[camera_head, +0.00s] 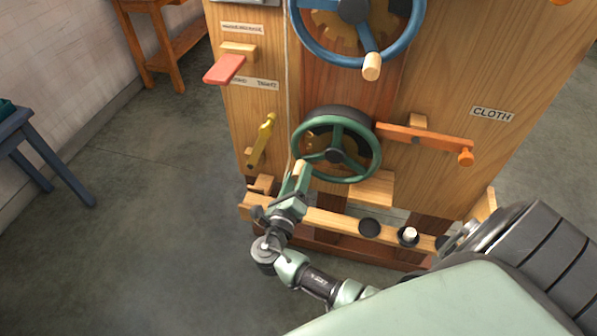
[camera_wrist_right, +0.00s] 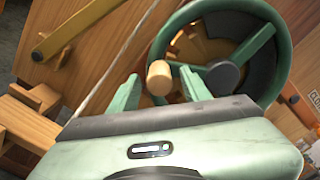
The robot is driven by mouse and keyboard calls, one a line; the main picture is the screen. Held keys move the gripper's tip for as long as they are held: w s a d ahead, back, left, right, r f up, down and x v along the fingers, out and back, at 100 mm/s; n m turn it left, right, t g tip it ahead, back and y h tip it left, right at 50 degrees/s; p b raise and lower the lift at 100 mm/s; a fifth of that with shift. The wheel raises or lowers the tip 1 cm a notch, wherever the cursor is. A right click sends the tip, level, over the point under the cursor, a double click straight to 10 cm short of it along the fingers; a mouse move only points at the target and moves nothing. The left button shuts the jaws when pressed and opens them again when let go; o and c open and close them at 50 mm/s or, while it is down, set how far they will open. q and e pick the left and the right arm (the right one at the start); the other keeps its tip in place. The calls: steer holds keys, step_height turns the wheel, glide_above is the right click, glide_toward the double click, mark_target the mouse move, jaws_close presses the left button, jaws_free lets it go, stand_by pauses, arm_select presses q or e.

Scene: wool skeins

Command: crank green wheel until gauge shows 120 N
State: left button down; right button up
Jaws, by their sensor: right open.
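The green wheel (camera_head: 336,156) is mounted upright on the wooden machine, and fills the upper middle of the right wrist view (camera_wrist_right: 222,77). Its pale wooden crank knob (camera_wrist_right: 158,77) stands at the rim's lower left in the head view (camera_head: 300,168). My right gripper (camera_head: 297,178) is at this knob. In the right wrist view its two green fingers (camera_wrist_right: 160,78) are apart, with the knob between their tips; contact is unclear. My left gripper is not in view. I cannot make out a gauge or a reading.
A blue wheel (camera_head: 357,12) with its own knob is above the green one. An orange lever (camera_head: 425,140) is right of it, and a yellow lever (camera_head: 262,141) left. A red paddle (camera_head: 225,69) sits higher left.

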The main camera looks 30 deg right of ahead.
steer(key=shift+w+d, duration=0.45)
steer(key=shift+d, duration=0.05)
jaws_close()
steer(key=shift+f, duration=0.1)
stand_by(1.1)
